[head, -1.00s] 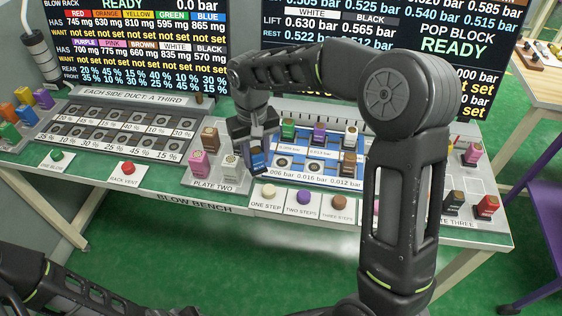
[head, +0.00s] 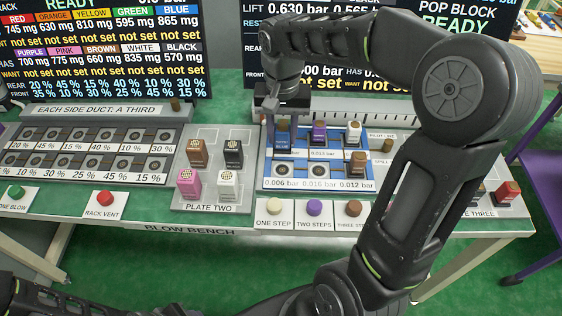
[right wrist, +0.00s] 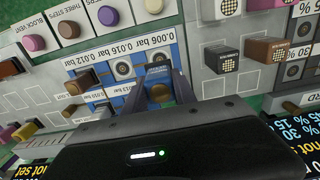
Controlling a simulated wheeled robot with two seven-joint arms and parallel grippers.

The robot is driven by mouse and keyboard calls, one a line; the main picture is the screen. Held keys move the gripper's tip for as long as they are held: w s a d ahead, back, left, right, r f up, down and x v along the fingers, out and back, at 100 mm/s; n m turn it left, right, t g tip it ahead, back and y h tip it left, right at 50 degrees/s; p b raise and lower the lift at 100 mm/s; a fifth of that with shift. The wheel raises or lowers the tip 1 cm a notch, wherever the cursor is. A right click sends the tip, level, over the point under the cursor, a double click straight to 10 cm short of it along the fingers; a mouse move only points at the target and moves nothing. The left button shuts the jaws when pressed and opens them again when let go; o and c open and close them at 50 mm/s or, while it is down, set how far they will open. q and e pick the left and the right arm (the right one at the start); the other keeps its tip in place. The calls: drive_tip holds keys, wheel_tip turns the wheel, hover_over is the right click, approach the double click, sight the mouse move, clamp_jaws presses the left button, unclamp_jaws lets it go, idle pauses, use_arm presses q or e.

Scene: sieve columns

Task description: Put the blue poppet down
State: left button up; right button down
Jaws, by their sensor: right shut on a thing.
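My right gripper (head: 284,108) is shut on the blue poppet (head: 282,138), upright at the left of the blue pop block (head: 265,183). The poppet hides the block's rear left seat, and I cannot tell whether it touches anything below. The front left seat (head: 284,170) looks empty. The purple poppet (head: 319,133) and white poppet (head: 354,132) stand in the rear row. My left gripper is out of view.
A brown poppet (head: 357,162) stands close in front of the white one. Plate two (head: 210,209), to the left, holds brown, black, pink and white poppets. Step buttons (head: 314,209) line the bench front.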

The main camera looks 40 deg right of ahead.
sight(282, 128)
wheel_tip(282, 128, down, 5)
drive_tip(key=shift+r, duration=0.1)
drive_tip(key=shift+f, duration=1.9)
drive_tip(key=shift+f, duration=0.1)
drive_tip(key=shift+f, duration=0.15)
drive_tip(key=c, duration=1)
unclamp_jaws()
drive_tip(key=shift+r, duration=0.2)
wheel_tip(282, 128, up, 12)
drive_tip(key=shift+r, duration=0.1)
